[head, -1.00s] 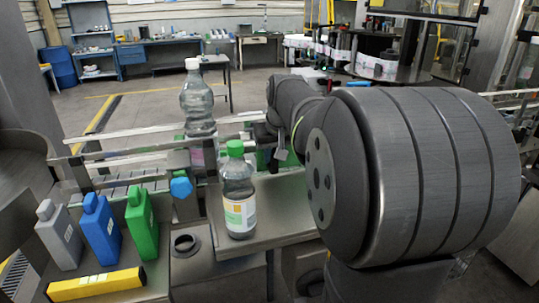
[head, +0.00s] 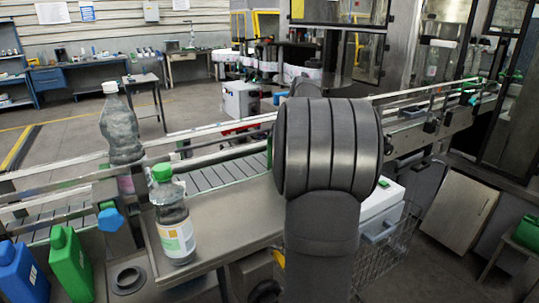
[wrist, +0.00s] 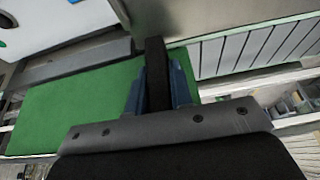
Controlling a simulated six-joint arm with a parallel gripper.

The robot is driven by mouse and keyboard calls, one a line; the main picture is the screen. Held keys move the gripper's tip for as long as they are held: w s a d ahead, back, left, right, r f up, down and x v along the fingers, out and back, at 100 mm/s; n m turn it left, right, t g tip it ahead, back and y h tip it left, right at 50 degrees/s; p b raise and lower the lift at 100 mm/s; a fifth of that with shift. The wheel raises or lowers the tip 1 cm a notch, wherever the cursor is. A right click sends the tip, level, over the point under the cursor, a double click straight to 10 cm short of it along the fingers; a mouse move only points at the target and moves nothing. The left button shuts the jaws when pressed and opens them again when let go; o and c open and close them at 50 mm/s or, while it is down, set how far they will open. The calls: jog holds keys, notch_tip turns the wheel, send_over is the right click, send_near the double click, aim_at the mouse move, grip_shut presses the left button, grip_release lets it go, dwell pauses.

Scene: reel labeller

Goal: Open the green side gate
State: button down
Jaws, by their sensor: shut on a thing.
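The green side gate (wrist: 60,110) is a flat green panel in the wrist view, filling the left and middle beside the conveyor slats. My gripper (wrist: 160,90) is over its right part, its bluish fingers shut on a dark upright bar (wrist: 156,65), which looks like the gate's handle. In the head view my arm hides the gripper and nearly all of the gate; only a thin green sliver shows at the arm's left edge. I cannot tell from there how far the gate stands open.
A clear bottle with a green cap (head: 173,215) stands on the steel ledge left of my arm. A taller bottle (head: 121,135) stands behind it by the conveyor rails. Green (head: 70,265) and blue (head: 20,275) jugs stand at lower left. A wire basket (head: 385,255) hangs at right.

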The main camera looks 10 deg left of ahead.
jog(key=shift+w+d, duration=0.3)
jog(key=shift+w, duration=0.05)
jog(key=c, duration=1.3)
grip_release()
jog(key=shift+r, duration=0.1)
jog(key=v, duration=1.7)
jog(key=shift+s+r, duration=0.1)
jog(key=shift+r, duration=0.05)
jog(key=x, duration=1.7)
jog(key=shift+f, duration=0.25)
